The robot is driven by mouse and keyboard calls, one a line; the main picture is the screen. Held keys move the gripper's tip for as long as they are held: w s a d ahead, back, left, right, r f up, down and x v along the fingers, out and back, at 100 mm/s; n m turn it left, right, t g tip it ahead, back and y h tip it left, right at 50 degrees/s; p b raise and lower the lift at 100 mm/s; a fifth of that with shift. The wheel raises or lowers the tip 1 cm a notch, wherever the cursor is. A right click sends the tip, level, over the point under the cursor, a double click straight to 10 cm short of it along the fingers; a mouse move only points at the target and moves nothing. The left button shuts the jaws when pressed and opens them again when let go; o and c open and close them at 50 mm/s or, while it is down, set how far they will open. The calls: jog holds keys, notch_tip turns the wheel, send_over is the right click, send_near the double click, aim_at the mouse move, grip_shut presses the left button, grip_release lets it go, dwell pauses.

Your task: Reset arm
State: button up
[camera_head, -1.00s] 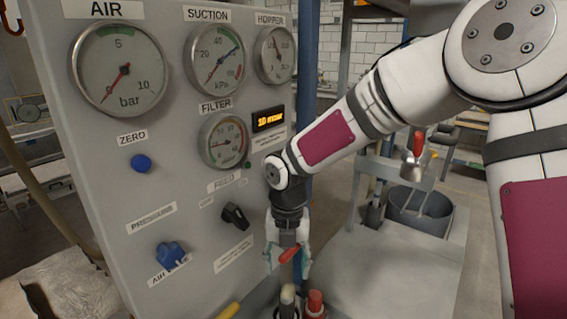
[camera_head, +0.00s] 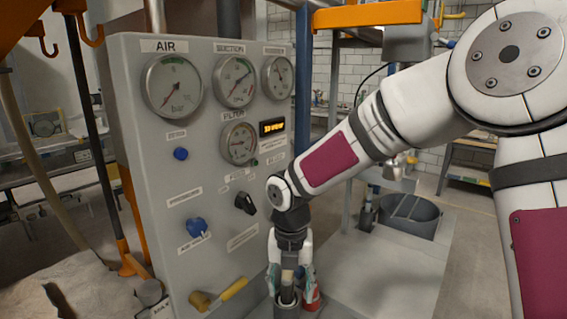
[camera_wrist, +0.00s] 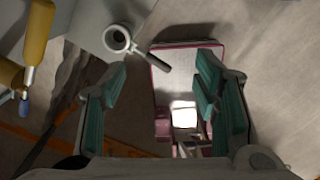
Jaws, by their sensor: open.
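My arm reaches from the right across the head view, and my gripper (camera_head: 290,285) points down in front of the panel's lower right. In the wrist view my gripper (camera_wrist: 165,75) has its two teal-padded fingers spread wide apart, with nothing held between them. In the head view a grey cup-like holder (camera_head: 287,299) and a red piece (camera_head: 313,300) show at the fingertips, partly hidden by them. A pale piece shows between the fingers there; whether they touch it cannot be told.
The grey gauge panel (camera_head: 140,120) stands left of my gripper, with a yellow-handled lever (camera_head: 234,289) low on it. An orange beam (camera_head: 368,16) crosses above. A dark round bin (camera_head: 410,215) stands behind the arm. A ring-ended part (camera_wrist: 117,38) lies beyond the left finger.

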jog(key=s+d+r+m+t+h, duration=0.1)
jog(key=s+d+r+m, duration=0.3)
jog(key=d+r+m, duration=0.4)
jog(key=s+d+r+m+t, duration=0.2)
jog(key=s+d+r+m, duration=0.3)
jog(key=m, duration=0.4)
jog(key=s+d+r+m+t, duration=0.1)
jog(key=s+d+r+m, duration=0.1)
jog(key=s+m, duration=0.4)
jog(key=s+d+r+m+t+y, duration=0.1)
jog(key=s+r+m, duration=0.3)
jog(key=m, duration=0.8)
jog(key=s+d, duration=0.1)
jog(key=s, duration=0.1)
jog(key=shift+s+d, duration=0.25)
jog(key=shift+s, duration=0.15)
